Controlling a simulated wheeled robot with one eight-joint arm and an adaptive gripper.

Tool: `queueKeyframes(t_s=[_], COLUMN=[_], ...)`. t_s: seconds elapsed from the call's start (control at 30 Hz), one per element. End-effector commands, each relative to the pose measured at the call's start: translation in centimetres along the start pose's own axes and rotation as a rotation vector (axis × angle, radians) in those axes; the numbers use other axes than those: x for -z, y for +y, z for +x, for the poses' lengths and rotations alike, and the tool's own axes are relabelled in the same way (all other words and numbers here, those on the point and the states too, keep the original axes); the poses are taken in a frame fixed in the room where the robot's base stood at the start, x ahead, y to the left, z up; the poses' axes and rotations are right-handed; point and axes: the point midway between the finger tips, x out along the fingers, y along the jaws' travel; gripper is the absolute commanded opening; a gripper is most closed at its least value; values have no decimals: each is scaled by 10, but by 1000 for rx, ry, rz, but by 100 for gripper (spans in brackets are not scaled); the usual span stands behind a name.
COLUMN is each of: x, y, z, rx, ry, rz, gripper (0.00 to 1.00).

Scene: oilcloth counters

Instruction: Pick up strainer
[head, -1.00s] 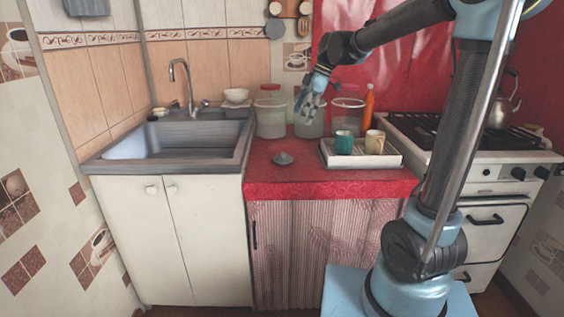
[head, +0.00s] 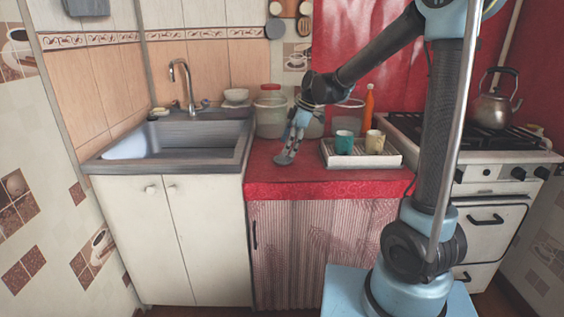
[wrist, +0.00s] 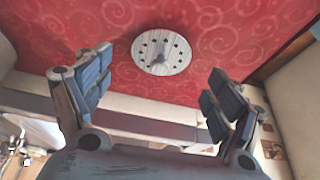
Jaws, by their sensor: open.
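The strainer (wrist: 161,51) is a small round grey metal disc with a ring of holes and a knob in the middle. It lies flat on the red oilcloth counter (wrist: 50,25), and the wrist view shows it between and beyond my fingertips. My gripper (wrist: 158,88) is open, its two fingers spread wide with nothing between them. I cannot tell the exact gap between fingertips and strainer.
A white tray (head: 398,161) with a teal cup (head: 344,143) and a beige cup (head: 375,141) stands to the right. Glass jars (head: 270,115) and an orange bottle (head: 368,105) stand behind. The sink (head: 170,145) is to the left, the stove (head: 500,160) to the right. The counter front is clear.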

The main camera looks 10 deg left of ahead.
Motion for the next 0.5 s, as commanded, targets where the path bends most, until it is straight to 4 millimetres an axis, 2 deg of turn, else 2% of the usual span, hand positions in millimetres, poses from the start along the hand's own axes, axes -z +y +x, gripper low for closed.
queueKeyframes(t_s=[0.2, 0.33, 0.5], x=[4, 3, 3], y=[-1, -1, -1], z=[30, 39, 40], rx=[1, 0, 0], ry=[0, 0, 0], rz=[-2, 0, 0], gripper=[85, 85, 85])
